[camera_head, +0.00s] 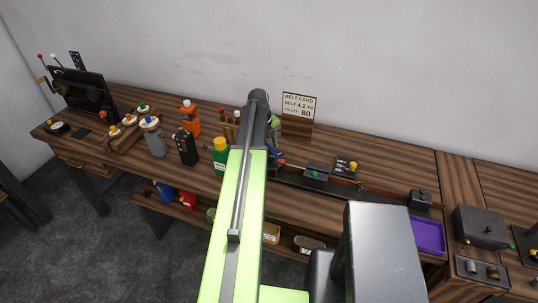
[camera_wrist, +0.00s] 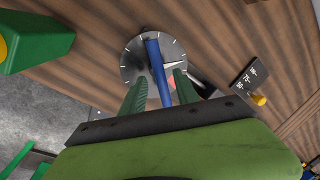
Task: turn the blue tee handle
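The blue tee handle (camera_wrist: 153,62) shows in the wrist view as a blue bar lying across a round grey dial (camera_wrist: 131,62) with tick marks around its rim. My gripper (camera_wrist: 160,76) has its two green fingers apart, one on each side of the blue bar. A gap shows between the bar and the fingers, with the right gap wider. I cannot tell whether the fingertips reach down to the bar's height. In the head view my arm hides most of the dial, and a small blue part (camera_head: 274,154) shows just right of it.
A green block-like object (camera_wrist: 35,40) is at upper left in the wrist view. A dark card with a yellow knob (camera_wrist: 259,99) lies to the right. In the head view a belt card sign (camera_head: 299,105) stands behind, and a purple tray (camera_head: 428,236) is at right.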

